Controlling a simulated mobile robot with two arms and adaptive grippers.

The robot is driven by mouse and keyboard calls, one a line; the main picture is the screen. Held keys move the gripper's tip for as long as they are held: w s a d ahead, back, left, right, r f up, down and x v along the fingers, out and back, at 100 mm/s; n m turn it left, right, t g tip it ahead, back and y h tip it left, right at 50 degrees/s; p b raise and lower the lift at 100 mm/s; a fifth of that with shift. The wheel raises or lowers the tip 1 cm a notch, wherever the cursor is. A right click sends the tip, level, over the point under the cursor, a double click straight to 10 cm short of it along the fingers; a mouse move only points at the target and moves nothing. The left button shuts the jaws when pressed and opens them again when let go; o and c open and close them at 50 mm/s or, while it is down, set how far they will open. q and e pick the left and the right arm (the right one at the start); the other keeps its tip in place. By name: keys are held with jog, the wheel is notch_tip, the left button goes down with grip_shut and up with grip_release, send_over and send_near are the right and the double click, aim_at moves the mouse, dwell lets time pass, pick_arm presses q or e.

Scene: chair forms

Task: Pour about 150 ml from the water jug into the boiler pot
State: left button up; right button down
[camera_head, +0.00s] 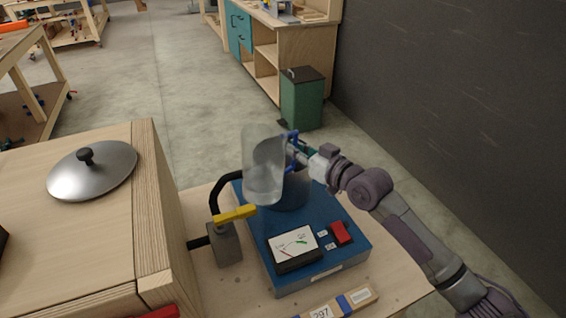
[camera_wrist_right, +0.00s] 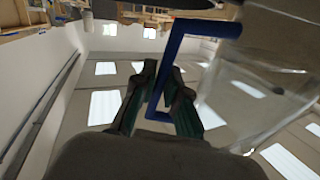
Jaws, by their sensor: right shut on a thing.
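The water jug (camera_head: 262,165) is clear, with a blue handle. My right gripper (camera_head: 297,150) is shut on the handle and holds the jug up from its right side. In the right wrist view the blue handle (camera_wrist_right: 172,65) runs between the green-padded fingers (camera_wrist_right: 160,95), and the clear jug wall (camera_wrist_right: 250,85) fills the upper right. The boiler pot (camera_head: 293,192) is a dark blue-grey cylinder on a blue base. The jug overlaps it in the head view and hides much of its rim. I cannot make out the water level or a stream. My left gripper is out of view.
The blue base (camera_head: 320,270) carries a meter (camera_head: 293,246) and a red switch (camera_head: 341,232). Left of it stands a valve with a yellow lever (camera_head: 235,213) and a black pipe. A metal lid (camera_head: 92,170) lies on the wooden box (camera_head: 100,235). A green bin (camera_head: 302,97) stands behind.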

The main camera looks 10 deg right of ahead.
jog(key=shift+s+a+r+n+b, duration=0.1)
jog(key=shift+s+n+b, duration=0.05)
jog(key=shift+n+b, duration=0.4)
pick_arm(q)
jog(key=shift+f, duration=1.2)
pick_arm(e)
jog(key=shift+s+a+r+n+t, duration=0.1)
jog(key=shift+s+r+n+t, duration=0.05)
jog(key=shift+r+n+t, duration=0.25)
